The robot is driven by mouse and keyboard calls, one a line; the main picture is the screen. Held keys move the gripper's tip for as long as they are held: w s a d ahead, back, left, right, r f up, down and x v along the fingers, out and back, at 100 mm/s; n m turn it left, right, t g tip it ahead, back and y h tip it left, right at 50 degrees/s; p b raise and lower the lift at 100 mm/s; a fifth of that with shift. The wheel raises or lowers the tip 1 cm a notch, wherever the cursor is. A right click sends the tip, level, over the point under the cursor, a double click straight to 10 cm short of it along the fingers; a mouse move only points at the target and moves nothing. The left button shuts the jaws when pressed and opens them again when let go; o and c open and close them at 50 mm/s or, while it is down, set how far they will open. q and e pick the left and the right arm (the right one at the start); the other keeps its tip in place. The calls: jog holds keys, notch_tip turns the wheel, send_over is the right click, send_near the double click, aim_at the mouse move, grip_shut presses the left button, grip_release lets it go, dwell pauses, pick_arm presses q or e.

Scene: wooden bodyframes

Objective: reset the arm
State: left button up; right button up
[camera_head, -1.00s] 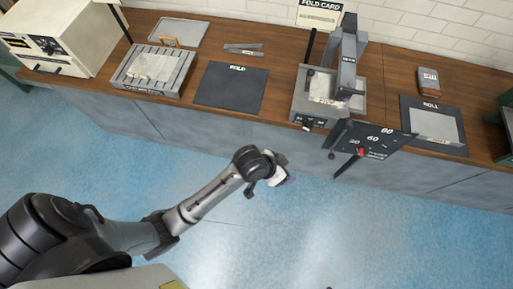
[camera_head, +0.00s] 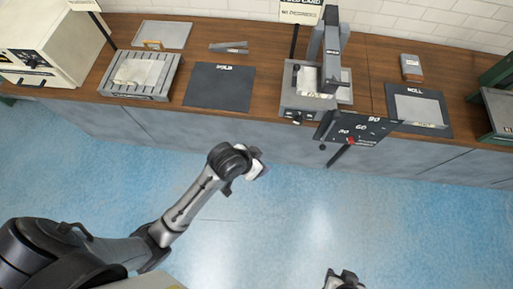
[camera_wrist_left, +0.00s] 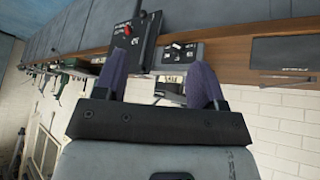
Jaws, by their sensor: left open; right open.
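My left arm reaches in from the left of the head view, and its gripper (camera_head: 261,169) hangs over the blue floor in front of the counter, mostly hidden behind its own wrist. In the left wrist view the left gripper (camera_wrist_left: 160,78) shows two purple fingers spread apart with nothing between them. My right gripper (camera_head: 344,279) shows at the bottom edge of the head view, partly cut off, over bare floor. I see nothing held in it.
The wooden counter (camera_head: 268,99) runs across the back. On it are a slotted tray (camera_head: 115,92), a dark mat (camera_head: 219,87), a grey press (camera_head: 331,62) and another mat (camera_head: 440,129).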

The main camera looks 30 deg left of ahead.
dwell(0.3)
pick_arm(q)
jog(key=s+a+r+n+t+y, duration=0.1)
jog(key=s+a+r+y, duration=0.1)
jog(key=s+a+r, duration=0.3)
jog(key=s+a+f+g, duration=0.3)
jog(key=s+f, duration=0.4)
jog(key=s, duration=0.6)
notch_tip(320, 180, up, 21)
jog(key=p, duration=2.1)
jog(key=shift+w+r+n+y, duration=0.15)
jog(key=shift+w+n+y, duration=0.05)
jog(key=shift+n+y, duration=0.2)
pick_arm(e)
notch_tip(320, 180, up, 21)
jog(key=shift+r, duration=0.2)
jog(key=shift+o, duration=0.3)
jog(key=shift+a, duration=0.1)
